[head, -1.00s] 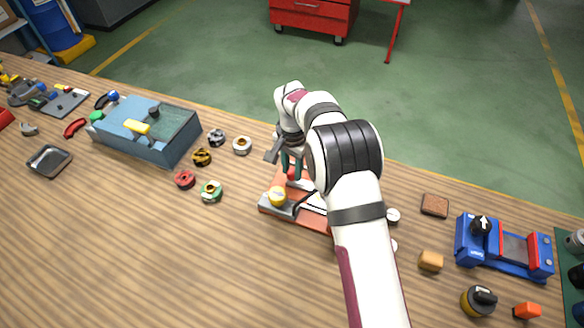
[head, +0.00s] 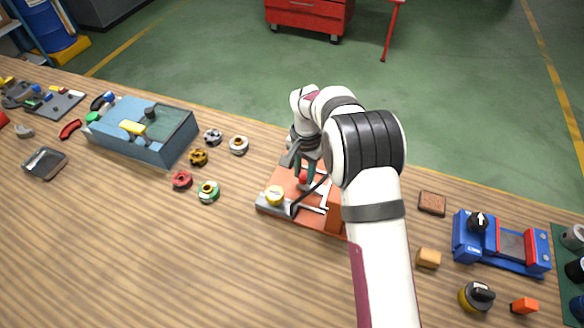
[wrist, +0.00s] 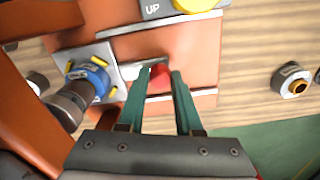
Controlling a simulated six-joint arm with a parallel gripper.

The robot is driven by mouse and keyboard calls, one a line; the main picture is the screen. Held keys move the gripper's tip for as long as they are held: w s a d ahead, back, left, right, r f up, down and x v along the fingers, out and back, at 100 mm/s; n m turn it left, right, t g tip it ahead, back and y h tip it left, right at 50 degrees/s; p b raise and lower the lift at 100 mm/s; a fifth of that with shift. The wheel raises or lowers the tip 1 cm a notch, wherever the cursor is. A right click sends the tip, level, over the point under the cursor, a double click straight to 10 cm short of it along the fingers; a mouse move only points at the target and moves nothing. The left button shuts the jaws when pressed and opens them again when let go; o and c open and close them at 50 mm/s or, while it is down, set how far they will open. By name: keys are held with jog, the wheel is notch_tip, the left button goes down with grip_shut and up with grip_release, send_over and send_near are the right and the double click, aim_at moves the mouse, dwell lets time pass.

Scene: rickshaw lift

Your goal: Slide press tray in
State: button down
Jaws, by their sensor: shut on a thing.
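The orange press base (head: 283,186) lies in the middle of the bench, partly hidden by my arm. Its upright orange frame (wrist: 35,120) shows at the left of the wrist view. The press tray (wrist: 132,68) is a pale metal plate on the base, with a blue and yellow round part (wrist: 92,78) on it, close to the frame. My gripper (head: 306,176) is shut on the tray's red handle (wrist: 160,78), which shows between the teal fingers. How far the tray is under the press is partly hidden in the head view.
A grey block marked UP with a yellow knob (head: 274,196) sits at the base's left end. Several round parts, including a green one (head: 208,191), lie to the left. A blue fixture (head: 500,243) stands at the right. The front left bench is clear.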

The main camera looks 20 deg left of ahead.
jog(key=shift+d, duration=0.35)
jog(key=c, duration=0.6)
grip_release()
notch_tip(320, 180, up, 16)
jog(key=shift+f, duration=0.1)
